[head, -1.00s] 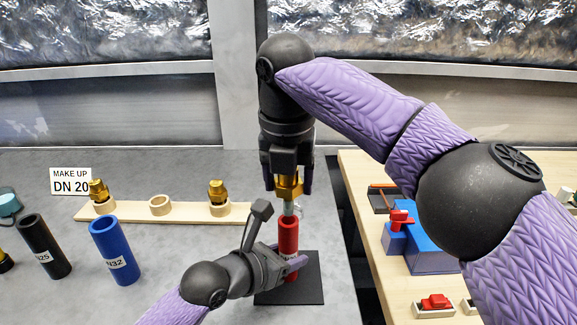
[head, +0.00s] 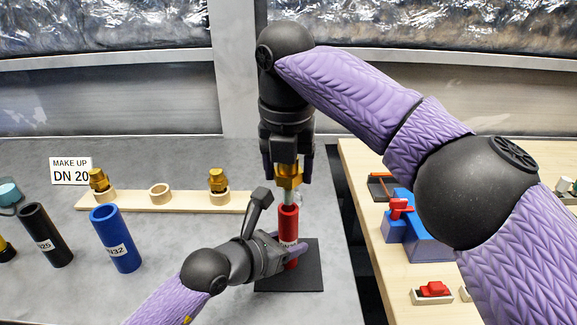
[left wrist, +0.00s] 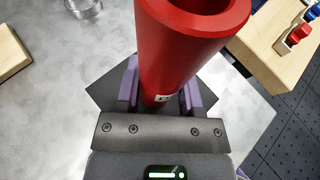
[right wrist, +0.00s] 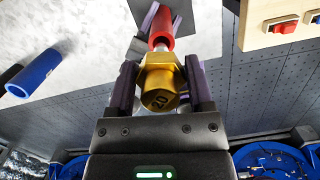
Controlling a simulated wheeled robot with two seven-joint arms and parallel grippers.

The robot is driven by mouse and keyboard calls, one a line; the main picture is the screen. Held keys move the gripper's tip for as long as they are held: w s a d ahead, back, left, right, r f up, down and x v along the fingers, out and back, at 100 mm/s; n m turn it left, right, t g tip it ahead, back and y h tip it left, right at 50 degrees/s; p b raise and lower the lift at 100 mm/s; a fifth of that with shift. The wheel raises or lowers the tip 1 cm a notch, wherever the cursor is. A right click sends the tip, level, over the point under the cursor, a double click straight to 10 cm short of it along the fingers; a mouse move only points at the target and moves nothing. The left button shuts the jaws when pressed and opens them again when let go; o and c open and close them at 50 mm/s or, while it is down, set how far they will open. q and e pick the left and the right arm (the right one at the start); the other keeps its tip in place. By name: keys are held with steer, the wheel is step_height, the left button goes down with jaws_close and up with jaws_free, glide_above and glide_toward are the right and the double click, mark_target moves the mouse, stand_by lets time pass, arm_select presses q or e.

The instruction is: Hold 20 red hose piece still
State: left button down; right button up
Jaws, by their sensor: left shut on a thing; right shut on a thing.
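The red hose piece (head: 288,222) stands upright over a black mat (head: 305,280). My left gripper (head: 283,250) is shut around its lower part; the left wrist view shows the red hose (left wrist: 185,50) between the fingers, its open top facing the camera. My right gripper (head: 288,170) points down above it, shut on a brass hex fitting (head: 289,182). The fitting also shows in the right wrist view (right wrist: 160,80), marked 20. Its pale stem (head: 289,198) reaches down to the hose's top; whether it is inside the bore I cannot tell.
A wooden rack (head: 130,203) holds brass fittings at the back, beside a DN 20 sign (head: 71,171). A black hose (head: 45,236) and a blue hose (head: 116,240) stand at the left. A wooden table (head: 395,280) at the right carries a blue block (head: 425,240).

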mark_target(289, 195)
steer(key=shift+f, duration=2.6)
steer(key=o, duration=1.2)
steer(key=shift+c, duration=0.2)
steer(key=shift+r, duration=3)
arm_select(q)
jaws_free()
